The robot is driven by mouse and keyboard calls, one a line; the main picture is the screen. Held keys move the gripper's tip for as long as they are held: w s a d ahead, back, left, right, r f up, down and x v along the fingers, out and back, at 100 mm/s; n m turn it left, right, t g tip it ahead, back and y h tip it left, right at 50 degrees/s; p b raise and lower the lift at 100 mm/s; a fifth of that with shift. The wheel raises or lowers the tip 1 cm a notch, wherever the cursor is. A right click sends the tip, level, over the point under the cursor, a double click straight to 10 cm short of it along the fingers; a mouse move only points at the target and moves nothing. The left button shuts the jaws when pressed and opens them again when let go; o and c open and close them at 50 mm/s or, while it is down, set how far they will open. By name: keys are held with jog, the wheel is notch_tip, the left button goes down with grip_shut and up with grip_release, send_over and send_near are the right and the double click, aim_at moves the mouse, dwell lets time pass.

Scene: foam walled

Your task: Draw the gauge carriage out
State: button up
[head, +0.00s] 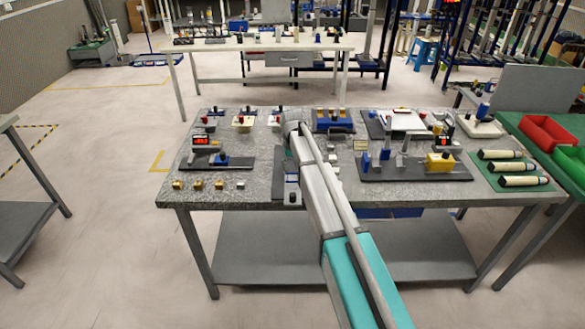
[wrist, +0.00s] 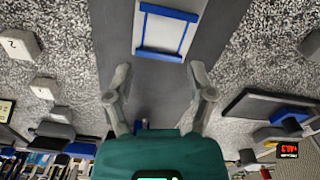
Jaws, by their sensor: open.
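In the wrist view a pale plate with blue edge bars (wrist: 165,32), which looks like the gauge carriage, lies on a dark grey base strip (wrist: 118,30). My gripper (wrist: 160,68) is open, with one finger on each side of the strip and nothing between them. The carriage is beyond the fingertips toward the top of the picture, apart from them. In the head view my arm covers the gripper. A pale block (head: 292,191) on the dark strip shows at the table's front edge, left of my arm.
The speckled table (head: 240,175) is crowded. A red-lit display unit (head: 202,141) stands on a dark base at left, with small brass blocks (head: 198,185) in front. A fixture with a yellow block (head: 440,162) stands right of my arm. Numbered white blocks (wrist: 45,88) show in the wrist view.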

jog(key=shift+r+p, duration=5.65)
jog(key=shift+r, duration=0.25)
jog(key=s+d+f+m+b, duration=0.1)
jog(key=s+d+f+b, duration=0.2)
jog(key=s, duration=0.7)
jog(key=s+d+f+m+b, duration=0.1)
jog(key=s+d+f+b, duration=0.3)
jog(key=s+d, duration=0.3)
jog(key=s+d+f+m+b, duration=0.1)
jog(key=s+d+f+b, duration=0.3)
jog(key=s, duration=1.1)
jog(key=shift+d, duration=0.95)
jog(key=shift+f, duration=0.1)
